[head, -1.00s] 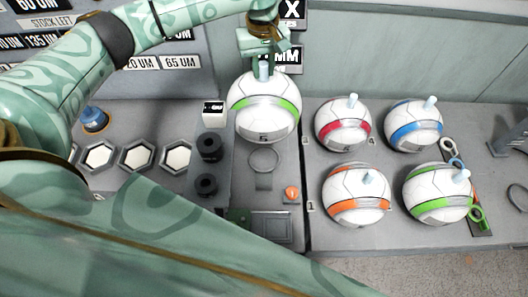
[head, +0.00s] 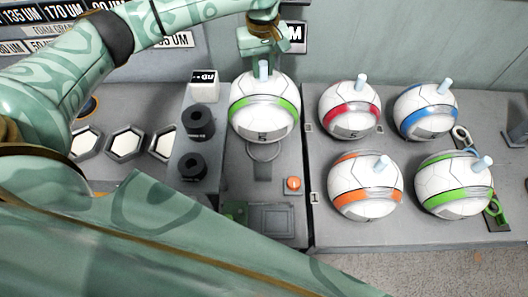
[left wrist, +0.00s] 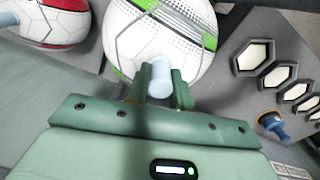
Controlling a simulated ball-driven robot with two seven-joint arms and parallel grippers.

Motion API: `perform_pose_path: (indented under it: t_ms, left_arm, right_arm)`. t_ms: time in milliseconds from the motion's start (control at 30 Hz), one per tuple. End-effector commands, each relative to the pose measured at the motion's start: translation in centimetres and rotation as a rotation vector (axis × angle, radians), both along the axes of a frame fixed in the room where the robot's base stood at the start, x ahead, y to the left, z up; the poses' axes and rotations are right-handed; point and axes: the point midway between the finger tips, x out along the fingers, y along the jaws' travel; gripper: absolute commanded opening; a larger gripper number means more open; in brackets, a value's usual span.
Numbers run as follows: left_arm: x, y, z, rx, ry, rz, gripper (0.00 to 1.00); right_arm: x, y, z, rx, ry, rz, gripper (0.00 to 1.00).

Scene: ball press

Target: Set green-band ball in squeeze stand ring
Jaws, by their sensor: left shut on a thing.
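A white ball with a green band (head: 264,107) hangs by its pale blue peg from my left gripper (head: 263,58). In the left wrist view the fingers (left wrist: 159,88) are shut on the peg, and the ball (left wrist: 157,38) fills the top middle. The squeeze stand ring (head: 263,151) shows just below the ball in the head view; the ball covers its far part. I cannot tell whether ball and ring touch. A second green-band ball (head: 454,185) stands at the right. My right gripper is not in view.
Balls with red (head: 349,109), blue (head: 426,111) and orange (head: 365,186) bands stand on the right bench. Two black knobs (head: 199,122) stand left of the ring, with an orange button (head: 294,184) at its right. Hexagonal holders (head: 125,143) lie farther left.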

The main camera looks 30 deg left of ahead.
Motion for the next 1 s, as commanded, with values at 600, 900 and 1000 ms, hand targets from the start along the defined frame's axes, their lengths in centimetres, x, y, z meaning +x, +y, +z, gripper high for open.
perform_pose_path:
  t_ms: [600,900,1000]
  left_arm:
    - [0.1,0.0,-8.6,0.0,0.006,0.0,0.0]
    - [0.1,0.0,-12.3,0.0,0.003,-0.001,0.0]
    - [0.1,0.0,-12.0,0.0,0.003,-0.001,0.0]
  right_arm:
    - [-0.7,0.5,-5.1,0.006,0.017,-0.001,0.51]
    - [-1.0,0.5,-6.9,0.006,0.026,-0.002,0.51]
    - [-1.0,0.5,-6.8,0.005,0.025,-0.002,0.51]
